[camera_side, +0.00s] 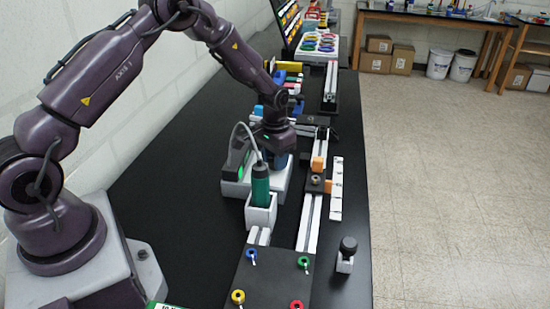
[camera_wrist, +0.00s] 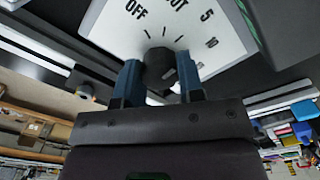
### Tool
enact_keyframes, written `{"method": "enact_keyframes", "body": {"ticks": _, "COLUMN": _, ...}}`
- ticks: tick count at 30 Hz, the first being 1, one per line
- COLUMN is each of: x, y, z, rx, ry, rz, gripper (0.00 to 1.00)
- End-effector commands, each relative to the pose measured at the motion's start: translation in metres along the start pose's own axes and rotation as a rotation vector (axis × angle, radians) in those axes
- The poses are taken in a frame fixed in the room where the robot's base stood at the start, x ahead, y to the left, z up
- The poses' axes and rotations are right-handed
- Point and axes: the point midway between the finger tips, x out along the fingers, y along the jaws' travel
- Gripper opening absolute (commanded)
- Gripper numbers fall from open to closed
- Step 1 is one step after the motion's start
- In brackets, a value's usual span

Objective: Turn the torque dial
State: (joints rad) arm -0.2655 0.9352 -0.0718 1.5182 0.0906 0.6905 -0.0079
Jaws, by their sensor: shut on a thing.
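The torque dial (camera_wrist: 157,62) is a dark round knob on a white plate (camera_wrist: 215,30) printed with OFF, 5, 10 and other partly cut-off marks, with tick lines around the knob. My gripper (camera_wrist: 158,72) has its two blue fingers on either side of the knob and is shut on it. In the side view my gripper (camera_side: 280,162) points down onto the white dial box (camera_side: 272,187), and the knob itself is hidden behind the fingers. The knob's pointer is hard to make out.
A green-handled screwdriver (camera_side: 260,188) with a cable stands in a white holder (camera_side: 261,215) just in front.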

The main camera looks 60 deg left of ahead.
Motion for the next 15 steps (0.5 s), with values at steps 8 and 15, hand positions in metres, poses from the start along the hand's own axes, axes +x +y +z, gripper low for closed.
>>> {"method": "enact_keyframes", "body": {"ticks": 8, "x": -0.0008, "y": 0.0002, "z": 0.0007, "rx": 0.049, "ry": -0.004, "rz": 0.000, "gripper": 0.12}}
{"method": "enact_keyframes", "body": {"ticks": 15, "x": -0.0009, "y": 0.0002, "z": 0.0008, "rx": 0.051, "ry": -0.004, "rz": 0.000, "gripper": 0.12}}
